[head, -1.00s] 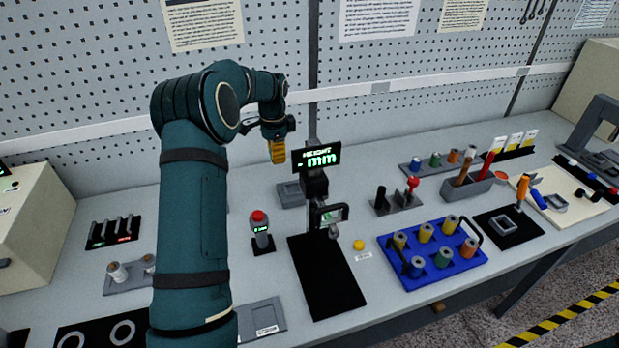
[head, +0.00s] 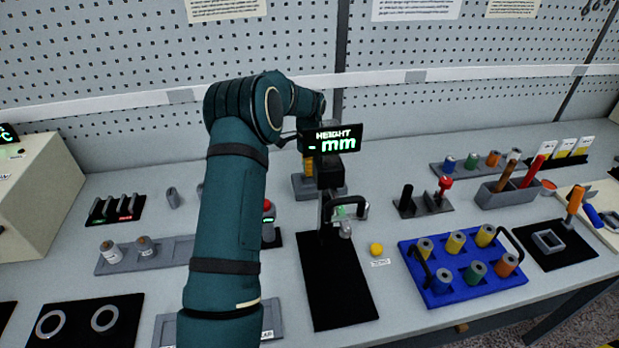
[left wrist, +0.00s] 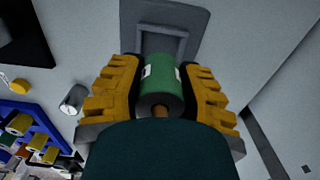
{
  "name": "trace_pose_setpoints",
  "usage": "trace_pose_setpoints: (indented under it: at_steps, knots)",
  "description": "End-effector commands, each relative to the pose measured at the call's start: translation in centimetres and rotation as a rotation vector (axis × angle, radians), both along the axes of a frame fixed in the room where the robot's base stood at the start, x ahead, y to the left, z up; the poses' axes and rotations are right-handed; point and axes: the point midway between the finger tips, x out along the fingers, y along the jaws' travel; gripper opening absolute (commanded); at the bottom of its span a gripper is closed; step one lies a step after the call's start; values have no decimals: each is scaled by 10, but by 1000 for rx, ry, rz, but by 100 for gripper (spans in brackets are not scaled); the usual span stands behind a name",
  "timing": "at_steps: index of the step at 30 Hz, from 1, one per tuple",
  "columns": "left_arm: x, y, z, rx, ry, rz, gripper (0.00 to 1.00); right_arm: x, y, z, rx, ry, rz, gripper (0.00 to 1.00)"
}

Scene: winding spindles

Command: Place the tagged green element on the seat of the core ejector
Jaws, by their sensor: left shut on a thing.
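The green element (left wrist: 162,82) is a cylinder with white tags on its side and a brown core end towards the wrist camera. My left gripper (head: 308,167) is shut on it, with a yellow finger on each side. In the left wrist view, a grey block with a square recess (left wrist: 199,22) lies just beyond the element; it looks like the ejector seat. In the head view this grey block (head: 299,188) sits behind the height gauge (head: 333,140), partly hidden by it. The element is hidden in the head view. I cannot tell whether it touches the block. My right gripper is out of view.
The height gauge with its black mat (head: 340,290) stands close in front of my left gripper. A blue rack (head: 436,292) of several coloured cylinders is to the right. A red-topped device (head: 268,208) is beside my left forearm. The perforated wall (head: 130,70) is behind.

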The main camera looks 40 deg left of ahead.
Motion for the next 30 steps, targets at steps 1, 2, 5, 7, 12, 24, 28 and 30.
trace_pose_setpoints:
  at_steps: [1,2,5,7,12,24,28,30]
  knots:
    - [-1,0,-7,-1,2,1,0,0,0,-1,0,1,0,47]
    - [-1,0,-11,-1,3,1,0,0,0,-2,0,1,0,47]
    - [-1,0,-28,-2,4,1,0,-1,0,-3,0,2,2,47]
    - [-1,0,-38,-2,3,1,0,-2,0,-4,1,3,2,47]
    - [0,0,-44,-1,1,0,0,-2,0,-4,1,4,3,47]
    - [0,0,-46,0,1,0,61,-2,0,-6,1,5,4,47]
    - [0,0,-46,-1,1,0,61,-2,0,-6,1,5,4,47]
    - [0,0,-46,-1,1,0,61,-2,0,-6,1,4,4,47]
